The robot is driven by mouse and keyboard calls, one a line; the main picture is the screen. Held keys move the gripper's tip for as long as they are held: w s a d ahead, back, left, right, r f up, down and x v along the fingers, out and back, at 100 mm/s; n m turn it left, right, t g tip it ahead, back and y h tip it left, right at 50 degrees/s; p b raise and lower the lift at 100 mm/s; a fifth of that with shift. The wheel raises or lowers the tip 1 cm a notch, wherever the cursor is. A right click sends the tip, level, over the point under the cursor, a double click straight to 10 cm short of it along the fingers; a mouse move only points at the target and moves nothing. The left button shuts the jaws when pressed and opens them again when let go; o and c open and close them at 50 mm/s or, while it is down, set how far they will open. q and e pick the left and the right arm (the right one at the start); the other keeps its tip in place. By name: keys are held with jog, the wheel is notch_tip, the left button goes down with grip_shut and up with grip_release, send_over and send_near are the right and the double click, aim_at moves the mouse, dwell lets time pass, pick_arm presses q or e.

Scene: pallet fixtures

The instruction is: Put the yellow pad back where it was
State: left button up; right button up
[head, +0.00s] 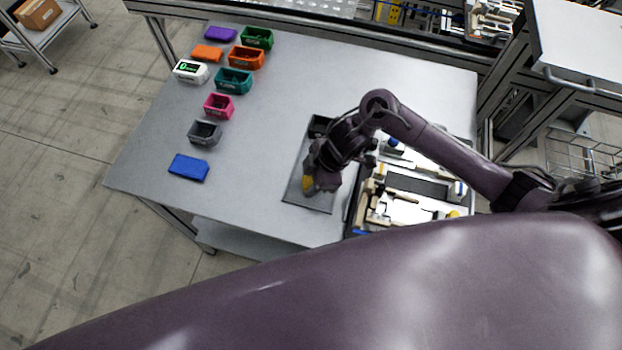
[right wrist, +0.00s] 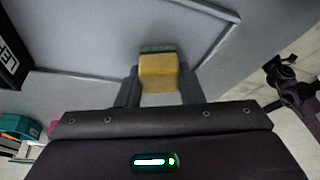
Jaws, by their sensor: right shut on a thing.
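The yellow pad (right wrist: 159,73) sits between the two fingers of my right gripper (right wrist: 158,90) in the right wrist view, with a dark green layer along its far edge. In the head view a bit of the yellow pad (head: 308,184) shows below my right gripper (head: 316,186), over the dark grey tray (head: 318,203) on the table. The gripper and arm hide much of the tray. I cannot tell whether the pad touches the tray floor. My left gripper is not in view.
Right of the tray stands a pallet fixture (head: 417,186) with several parts. Several coloured bins, such as the pink bin (head: 218,106), a blue block (head: 189,167) and a white display box (head: 191,71) line the left of the grey table (head: 262,135). The table middle is clear.

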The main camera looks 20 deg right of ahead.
jog(key=shift+f, duration=0.2)
jog(key=o, duration=0.9)
jog(key=shift+o, duration=0.2)
jog(key=shift+r, duration=0.15)
jog(key=v, duration=1.2)
jog(key=shift+s+a, duration=0.1)
jog(key=shift+s, duration=0.1)
